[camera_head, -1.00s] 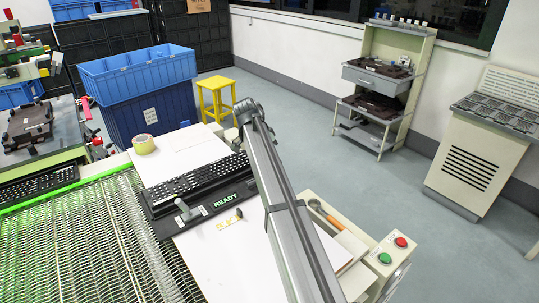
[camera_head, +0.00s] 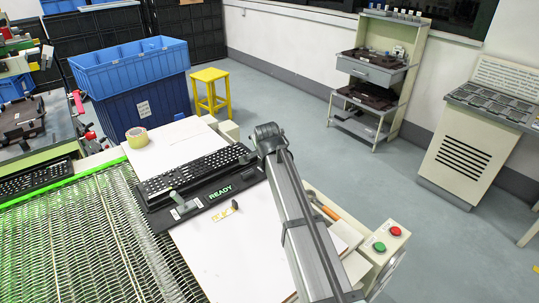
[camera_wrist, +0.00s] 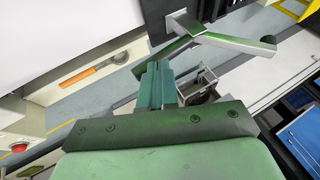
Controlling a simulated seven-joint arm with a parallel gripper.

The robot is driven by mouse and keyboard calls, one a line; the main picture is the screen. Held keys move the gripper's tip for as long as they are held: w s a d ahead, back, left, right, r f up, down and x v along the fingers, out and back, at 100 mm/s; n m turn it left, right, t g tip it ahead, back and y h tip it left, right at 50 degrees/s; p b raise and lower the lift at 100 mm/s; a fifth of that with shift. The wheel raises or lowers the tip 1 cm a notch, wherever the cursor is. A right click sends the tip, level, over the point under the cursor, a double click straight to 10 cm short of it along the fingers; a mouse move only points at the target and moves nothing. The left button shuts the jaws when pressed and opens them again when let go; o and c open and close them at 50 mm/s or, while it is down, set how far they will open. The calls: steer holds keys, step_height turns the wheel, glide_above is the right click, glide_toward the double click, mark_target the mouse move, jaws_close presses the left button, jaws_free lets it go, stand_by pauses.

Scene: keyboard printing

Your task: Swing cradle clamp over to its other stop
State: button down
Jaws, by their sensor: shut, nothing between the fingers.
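The black cradle (camera_head: 158,219) lies on the white table, with a dark keyboard (camera_head: 195,172) along it and a lit READY sign on its front part. The clamp (camera_head: 177,203), a short grey-green lever, stands on the cradle's left part. In the wrist view, a grey metal lever with a rounded dark end (camera_wrist: 205,36) crosses beyond my fingers; it looks like the clamp. My gripper (camera_wrist: 155,85) is shut with its green fingers together and empty. The lever is ahead of the fingertips; whether they touch is unclear. In the head view my arm hides my gripper.
A wire-mesh conveyor (camera_head: 85,240) runs along the left. A tape roll (camera_head: 137,137) sits at the table's back. An orange-handled tool (camera_head: 327,210) and a box with red and green buttons (camera_head: 388,241) are at the right.

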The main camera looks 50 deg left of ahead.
steer(key=shift+d+f+y, duration=0.55)
steer(key=shift+f+y, duration=0.25)
steer(key=shift+y, duration=0.1)
steer(key=shift+a+f, duration=0.1)
steer(key=shift+f, duration=0.35)
steer(key=v, duration=1.3)
steer(key=shift+r, duration=0.4)
steer(key=shift+w, duration=0.15)
